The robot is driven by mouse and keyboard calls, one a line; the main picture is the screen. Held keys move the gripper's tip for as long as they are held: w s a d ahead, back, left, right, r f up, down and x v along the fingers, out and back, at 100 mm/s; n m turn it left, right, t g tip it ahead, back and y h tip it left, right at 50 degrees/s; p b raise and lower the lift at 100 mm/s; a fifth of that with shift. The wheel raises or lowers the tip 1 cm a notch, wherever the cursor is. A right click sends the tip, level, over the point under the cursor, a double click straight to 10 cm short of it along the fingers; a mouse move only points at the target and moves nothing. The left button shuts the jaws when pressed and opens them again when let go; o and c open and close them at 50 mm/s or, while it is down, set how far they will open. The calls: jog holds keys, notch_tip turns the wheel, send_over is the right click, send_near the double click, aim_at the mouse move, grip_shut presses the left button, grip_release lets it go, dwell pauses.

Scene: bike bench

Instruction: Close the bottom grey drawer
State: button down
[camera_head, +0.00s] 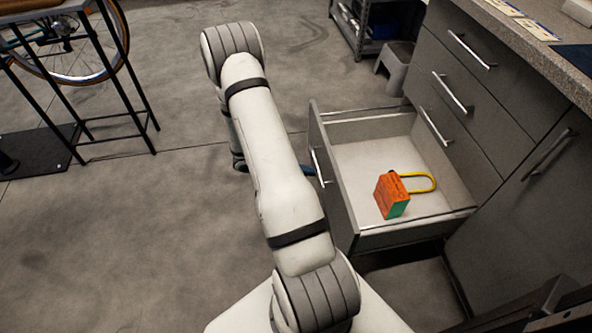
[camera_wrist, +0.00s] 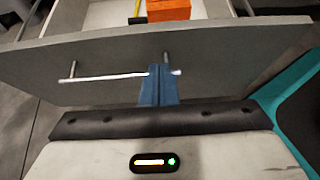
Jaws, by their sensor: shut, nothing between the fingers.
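The bottom grey drawer (camera_head: 330,185) is pulled well out of the cabinet in the head view. Its grey front panel (camera_wrist: 110,60) with a silver bar handle (camera_wrist: 105,77) crosses the wrist view. My gripper (camera_wrist: 160,72) is shut, its blue fingers pointing at the drawer front near the right end of the handle. I cannot tell whether the fingertips touch the panel or handle. Nothing shows between the fingers. In the head view my gripper is mostly hidden behind my arm, with a bit of blue beside the drawer front. An orange padlock (camera_head: 391,195) with a yellow shackle lies inside the drawer.
The grey cabinet (camera_head: 490,115) has several other drawers and a door (camera_head: 530,215), all shut, under a speckled worktop (camera_head: 530,45). A grey step stool (camera_head: 396,60) stands behind. A black-framed stand (camera_head: 120,85) and bike wheel are far left. The floor left of my arm is clear.

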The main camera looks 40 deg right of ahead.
aim_at(334, 172)
jog(key=x, duration=0.2)
jog(key=r+b+x, duration=0.1)
jog(key=x, duration=0.1)
jog(key=shift+s+d+f, duration=0.15)
jog(key=shift+s+d, duration=0.1)
jog(key=shift+d, duration=0.15)
jog(key=shift+s+d, duration=0.3)
jog(key=shift+d, duration=0.35)
jog(key=shift+d, duration=0.1)
